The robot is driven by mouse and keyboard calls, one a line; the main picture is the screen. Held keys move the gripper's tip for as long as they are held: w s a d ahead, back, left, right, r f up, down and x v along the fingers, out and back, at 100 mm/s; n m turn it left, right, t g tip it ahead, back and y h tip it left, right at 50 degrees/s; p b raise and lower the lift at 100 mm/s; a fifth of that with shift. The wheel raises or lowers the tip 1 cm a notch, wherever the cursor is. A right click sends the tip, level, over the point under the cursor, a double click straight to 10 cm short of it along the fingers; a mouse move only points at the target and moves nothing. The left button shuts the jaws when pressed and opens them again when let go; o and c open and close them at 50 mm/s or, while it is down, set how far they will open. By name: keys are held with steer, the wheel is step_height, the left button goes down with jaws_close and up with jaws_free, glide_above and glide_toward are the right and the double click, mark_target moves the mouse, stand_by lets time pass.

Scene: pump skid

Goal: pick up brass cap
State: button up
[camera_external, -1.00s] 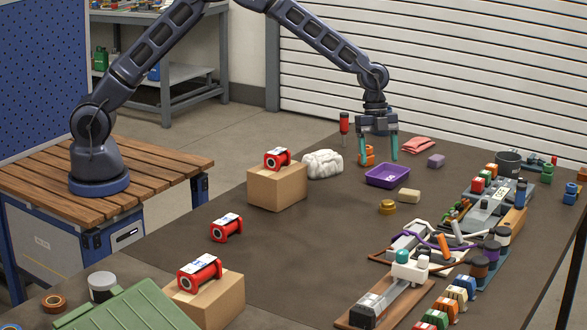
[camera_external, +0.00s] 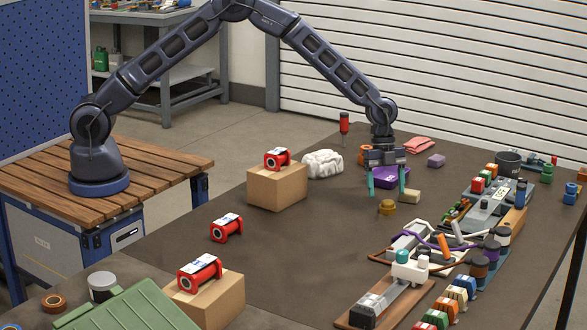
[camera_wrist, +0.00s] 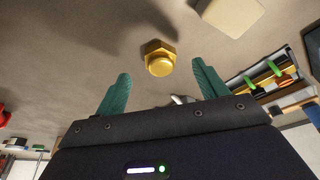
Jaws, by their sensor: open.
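The brass cap (camera_external: 387,208) sits on the dark tabletop, right of the middle of the external view. In the wrist view the brass cap (camera_wrist: 159,58) shows a hexagonal rim and a round top, and lies beyond and between my fingertips. My gripper (camera_external: 387,193) is open and empty, its teal fingers pointing down close to the cap, just behind it. In the wrist view my gripper (camera_wrist: 162,78) shows both fingers spread wide, with nothing between them. I cannot tell the exact height of the fingertips above the table.
A beige block (camera_external: 410,196) lies just right of the cap. A white pipe assembly (camera_external: 410,262) and cables lie to the front right. The table left of the cap is clear up to a cardboard box (camera_external: 277,190).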

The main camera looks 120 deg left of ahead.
mark_target(387, 201)
steer(key=x, duration=0.4)
steer(key=shift+w, duration=0.15)
steer(key=c, duration=1.1)
steer(key=shift+c, duration=0.2)
steer(key=shift+r, duration=0.1)
